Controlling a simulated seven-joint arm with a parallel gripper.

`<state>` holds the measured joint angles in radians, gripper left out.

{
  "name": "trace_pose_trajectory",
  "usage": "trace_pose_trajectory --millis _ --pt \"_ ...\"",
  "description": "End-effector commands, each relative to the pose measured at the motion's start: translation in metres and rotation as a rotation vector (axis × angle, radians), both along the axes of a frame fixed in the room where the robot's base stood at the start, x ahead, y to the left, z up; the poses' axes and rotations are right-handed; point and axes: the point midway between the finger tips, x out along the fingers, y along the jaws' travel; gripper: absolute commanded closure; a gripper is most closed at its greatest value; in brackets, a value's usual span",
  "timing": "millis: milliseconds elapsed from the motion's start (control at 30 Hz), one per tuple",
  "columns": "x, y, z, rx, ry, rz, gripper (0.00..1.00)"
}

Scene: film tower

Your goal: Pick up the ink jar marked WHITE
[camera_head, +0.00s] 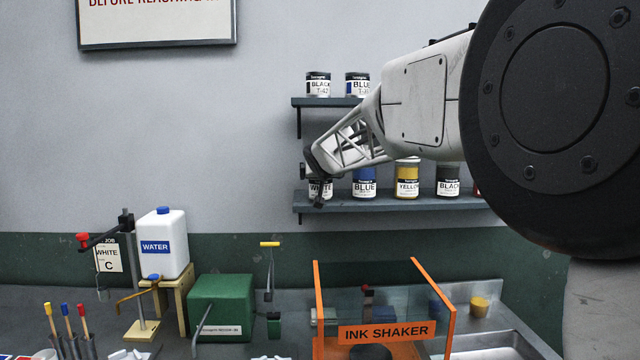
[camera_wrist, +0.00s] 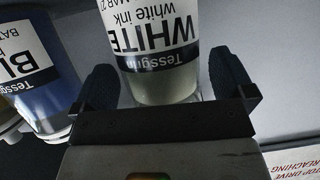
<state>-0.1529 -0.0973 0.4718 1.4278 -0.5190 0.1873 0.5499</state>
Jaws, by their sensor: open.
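The ink jar marked WHITE (camera_head: 320,188) stands at the left end of the lower wall shelf (camera_head: 390,205). In the head view my gripper (camera_head: 314,184) is at this jar and partly covers it. In the wrist view the WHITE jar (camera_wrist: 152,45) appears upside down, between the two dark fingers of my gripper (camera_wrist: 160,85). The fingers are apart, one on each side of the jar, with a visible gap on the right side. Whether the left finger touches it I cannot tell.
A BLUE jar (camera_head: 364,183) stands close beside the WHITE jar, and shows in the wrist view (camera_wrist: 42,70). YELLOW (camera_head: 407,180) and BLACK (camera_head: 448,182) jars follow to the right. An upper shelf (camera_head: 325,102) holds more jars. An orange-framed ink shaker (camera_head: 385,332) stands below.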

Motion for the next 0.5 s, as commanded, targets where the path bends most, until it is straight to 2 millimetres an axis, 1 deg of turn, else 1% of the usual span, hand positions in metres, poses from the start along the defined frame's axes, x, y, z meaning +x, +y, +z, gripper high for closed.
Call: trace_pose_trajectory --millis 67,400,467,500 --pt "-0.0001 0.0 0.0001 0.0 0.0 0.0 0.0" --pt "-0.0001 0.0001 0.0 0.0 0.0 0.0 0.52" --pt "-0.0001 0.0001 0.0 0.0 0.0 0.0 0.61" --pt "-0.0002 0.0001 0.0014 0.0 -0.002 0.0 0.61"
